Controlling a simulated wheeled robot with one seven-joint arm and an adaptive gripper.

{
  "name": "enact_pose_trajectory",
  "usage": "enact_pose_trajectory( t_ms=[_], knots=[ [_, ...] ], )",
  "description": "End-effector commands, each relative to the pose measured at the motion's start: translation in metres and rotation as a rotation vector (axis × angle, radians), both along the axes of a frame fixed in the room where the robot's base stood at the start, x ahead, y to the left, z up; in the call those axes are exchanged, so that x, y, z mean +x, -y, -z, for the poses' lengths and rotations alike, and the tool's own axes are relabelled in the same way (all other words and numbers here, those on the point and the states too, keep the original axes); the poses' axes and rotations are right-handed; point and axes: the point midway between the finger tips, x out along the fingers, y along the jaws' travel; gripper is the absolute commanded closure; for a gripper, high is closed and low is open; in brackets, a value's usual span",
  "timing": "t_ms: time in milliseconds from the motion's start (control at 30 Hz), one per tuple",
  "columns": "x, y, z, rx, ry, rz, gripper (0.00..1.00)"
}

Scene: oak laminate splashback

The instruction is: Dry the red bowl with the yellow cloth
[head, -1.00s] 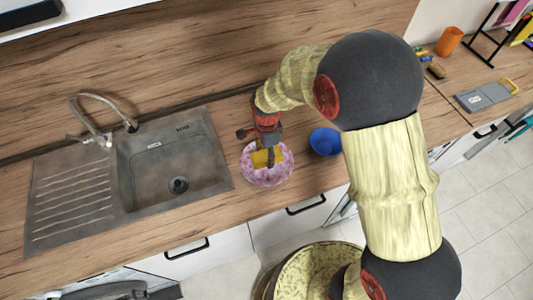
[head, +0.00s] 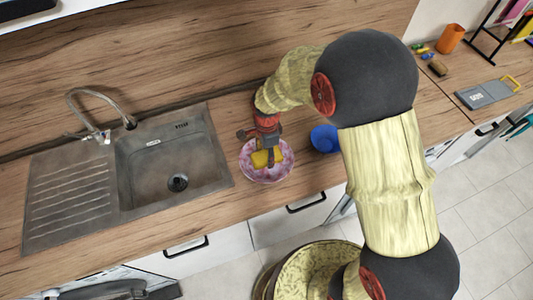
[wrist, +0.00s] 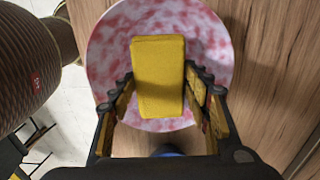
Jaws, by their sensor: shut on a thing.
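The red bowl (head: 247,171), mottled pink-red and white, stands upright on the wooden worktop to the right of the sink. It fills much of the wrist view (wrist: 205,45). The yellow cloth (wrist: 158,75) looks like a thick folded block. My gripper (wrist: 160,92) is shut on the cloth, with one finger on each side of it. In the head view, my gripper (head: 268,152) reaches down over the bowl and the cloth (head: 261,159) lies within its rim. Whether the cloth touches the bowl's inner surface is hard to tell.
A blue bowl (head: 325,139) stands close to the right of the red bowl. A steel sink (head: 172,165) with a tap (head: 103,134) is to the left. An orange cup (head: 450,39) and a grey board (head: 485,94) are farther right. Bare worktop lies in front.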

Motion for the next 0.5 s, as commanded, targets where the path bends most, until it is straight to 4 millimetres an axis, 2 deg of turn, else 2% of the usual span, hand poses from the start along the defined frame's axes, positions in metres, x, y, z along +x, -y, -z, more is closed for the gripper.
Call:
enact_pose_trajectory(
  t_ms=[500],
  knots=[
    [0.0, 0.0, 0.015, 0.0, 0.0, 0.0, 0.73]
  ],
)
